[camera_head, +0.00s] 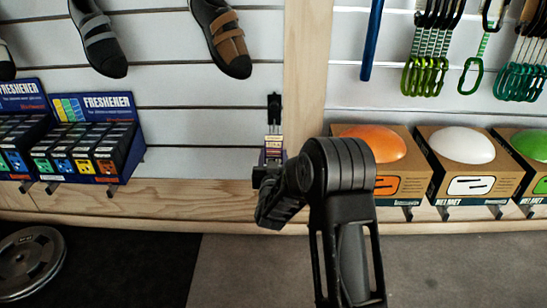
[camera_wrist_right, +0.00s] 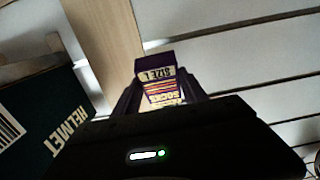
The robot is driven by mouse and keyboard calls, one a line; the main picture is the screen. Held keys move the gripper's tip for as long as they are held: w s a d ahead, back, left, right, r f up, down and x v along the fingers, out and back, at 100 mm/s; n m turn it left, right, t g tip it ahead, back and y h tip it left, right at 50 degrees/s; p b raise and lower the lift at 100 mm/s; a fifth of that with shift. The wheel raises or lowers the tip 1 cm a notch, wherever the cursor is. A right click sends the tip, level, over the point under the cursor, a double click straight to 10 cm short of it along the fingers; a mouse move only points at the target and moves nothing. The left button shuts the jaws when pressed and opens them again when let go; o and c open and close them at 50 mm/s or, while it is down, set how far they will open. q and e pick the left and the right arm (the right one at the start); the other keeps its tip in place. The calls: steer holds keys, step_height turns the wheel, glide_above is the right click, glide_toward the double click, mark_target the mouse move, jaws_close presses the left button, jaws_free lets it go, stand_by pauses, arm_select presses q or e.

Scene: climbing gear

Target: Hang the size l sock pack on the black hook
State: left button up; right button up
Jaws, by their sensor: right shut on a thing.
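The size L sock pack (camera_head: 272,147) is small, purple and white, with yellow and orange stripes. It is held upright against the slatted wall's direction, left of the wooden post. The right wrist view shows its "SIZE L" and "SOCKS" print on the pack (camera_wrist_right: 159,90). My right gripper (camera_wrist_right: 160,97) is shut on it, one finger at each side. In the head view my right arm hides most of the gripper (camera_head: 268,170). The black hook (camera_head: 274,105) shows just above the pack; whether they touch is unclear. My left gripper is out of view.
A wooden post (camera_head: 306,70) stands just right of the pack. Boxed helmets (camera_head: 392,172) sit on the shelf to the right. Freshener boxes (camera_head: 92,150) stand at left. Shoes (camera_head: 224,38) hang above left, and carabiners (camera_head: 425,75) hang upper right.

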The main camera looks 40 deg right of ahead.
stand_by(0.4)
steer(key=o, duration=1.5)
steer(key=p+v, duration=0.2)
steer(key=v, duration=0.5)
steer(key=shift+s+a+p, duration=0.25)
steer(key=shift+s+p, duration=0.05)
steer(key=shift+p, duration=0.05)
steer(key=shift+f, duration=0.1)
